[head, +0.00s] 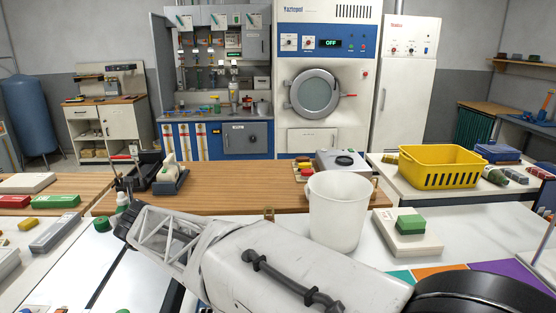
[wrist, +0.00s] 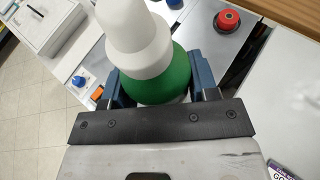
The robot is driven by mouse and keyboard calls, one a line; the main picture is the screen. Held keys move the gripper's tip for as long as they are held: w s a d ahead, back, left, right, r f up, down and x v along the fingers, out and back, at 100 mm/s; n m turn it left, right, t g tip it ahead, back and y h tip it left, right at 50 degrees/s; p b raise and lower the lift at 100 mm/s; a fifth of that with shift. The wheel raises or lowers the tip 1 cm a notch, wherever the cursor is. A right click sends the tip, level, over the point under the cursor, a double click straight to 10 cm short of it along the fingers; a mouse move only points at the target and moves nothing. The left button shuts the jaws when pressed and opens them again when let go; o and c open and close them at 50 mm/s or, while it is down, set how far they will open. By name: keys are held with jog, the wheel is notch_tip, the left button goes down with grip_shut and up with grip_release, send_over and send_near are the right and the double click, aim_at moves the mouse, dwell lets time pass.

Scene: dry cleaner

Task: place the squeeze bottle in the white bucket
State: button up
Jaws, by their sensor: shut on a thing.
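The squeeze bottle (wrist: 160,75), with a white body and nozzle and a green band, fills the upper middle of the wrist view. My gripper (wrist: 160,92) is shut on it, with blue fingers on either side of the band. In the head view my gripper (head: 127,224) is at the left end of my arm, and a small white and green top, seemingly the bottle (head: 122,199), shows just above it. The bottle's lower part is hidden. The white bucket (head: 337,215) stands upright right of centre, behind my arm and well to the right of my gripper. Its inside is only partly visible.
A green block on a pale slab (head: 392,236) is right of the bucket. A yellow basket (head: 441,168) stands farther right. A dark holder with a white-handled tool (head: 168,180) is behind my gripper. Trays and coloured blocks (head: 55,201) lie at left. The wooden counter's middle is clear.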

aim_at(127, 201)
jog(key=shift+r, duration=0.2)
jog(key=shift+r, duration=1.35)
jog(key=shift+w+d+r, duration=0.15)
jog(key=shift+d+r, duration=0.05)
jog(key=shift+r, duration=0.3)
jog(key=shift+w+d+r, duration=0.1)
jog(key=shift+d+r, duration=0.1)
jog(key=shift+r, duration=0.3)
jog(key=w+d+r+m+t+h, duration=0.1)
jog(key=w+d, duration=0.4)
jog(key=d, duration=0.5)
jog(key=w+d+m+h, duration=0.1)
jog(key=w+d, duration=0.3)
jog(key=d, duration=0.6)
jog(key=w+d+m+t+h, duration=0.1)
jog(key=w+d+m+h, duration=0.1)
jog(key=d, duration=2.8)
jog(key=s+d+m+h, duration=0.1)
jog(key=s+d, duration=0.5)
jog(key=d, duration=0.4)
jog(key=s+d+f+t, duration=0.1)
jog(key=s+d, duration=0.5)
jog(key=d, duration=0.4)
jog(key=s+d+m+h, duration=0.1)
jog(key=s+d, duration=0.4)
jog(key=d, duration=0.5)
notch_tip(127, 201, down, 16)
jog(key=shift+s, duration=0.2)
